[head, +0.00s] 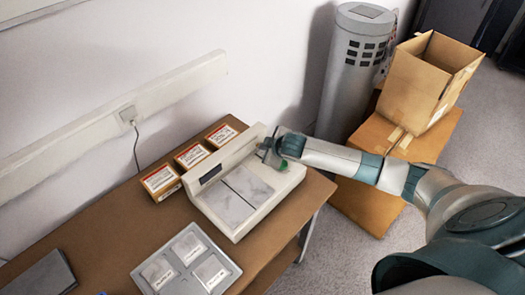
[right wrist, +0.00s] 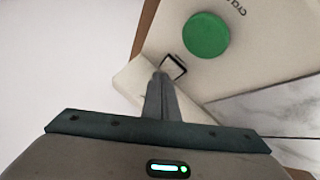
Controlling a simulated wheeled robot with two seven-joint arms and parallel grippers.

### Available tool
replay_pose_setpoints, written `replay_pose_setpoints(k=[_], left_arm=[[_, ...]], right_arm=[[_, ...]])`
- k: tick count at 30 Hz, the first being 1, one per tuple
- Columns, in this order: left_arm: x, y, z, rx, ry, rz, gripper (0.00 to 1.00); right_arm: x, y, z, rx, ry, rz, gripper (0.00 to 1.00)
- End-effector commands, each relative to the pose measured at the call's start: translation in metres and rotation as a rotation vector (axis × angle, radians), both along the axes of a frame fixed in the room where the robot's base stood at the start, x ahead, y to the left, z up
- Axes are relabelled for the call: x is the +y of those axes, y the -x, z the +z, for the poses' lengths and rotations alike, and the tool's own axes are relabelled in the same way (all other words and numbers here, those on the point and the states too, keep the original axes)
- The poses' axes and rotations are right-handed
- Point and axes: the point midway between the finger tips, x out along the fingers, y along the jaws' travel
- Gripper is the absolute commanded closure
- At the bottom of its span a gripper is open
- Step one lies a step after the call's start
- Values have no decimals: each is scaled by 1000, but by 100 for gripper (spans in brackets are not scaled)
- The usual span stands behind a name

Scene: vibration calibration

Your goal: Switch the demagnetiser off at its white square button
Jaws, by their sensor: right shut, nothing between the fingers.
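The demagnetiser (head: 238,222) is a cream box with a grey marbled top plate and a dark display, on the brown table. Its white square button (right wrist: 174,66) has a black frame and shows in the right wrist view, beside a large round green button (right wrist: 207,35). The green button also shows in the head view (head: 284,165). My right gripper (right wrist: 161,76) is shut and empty, its fingertips at the edge of the square button, partly covering its frame. I cannot tell whether they touch it. In the head view my right gripper (head: 267,151) hides the square button. My left gripper is not in view.
Several small labelled boxes (head: 192,156) stand behind the demagnetiser. A grey tray (head: 221,283) with pale labelled blocks lies in front. A dark grey flat object (head: 42,275) is at the left. Cardboard boxes (head: 430,80) and a grey cylinder (head: 352,75) stand on the floor beyond.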

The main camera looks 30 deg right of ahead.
Motion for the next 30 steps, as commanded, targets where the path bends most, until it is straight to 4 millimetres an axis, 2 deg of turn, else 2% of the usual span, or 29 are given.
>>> replay_pose_setpoints(k=[16,26,30], left_arm=[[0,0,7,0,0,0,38],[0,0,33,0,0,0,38],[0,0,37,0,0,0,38]], right_arm=[[0,0,7,-1,0,0,100],[0,0,33,-1,0,1,100],[0,0,42,-1,1,0,100]])
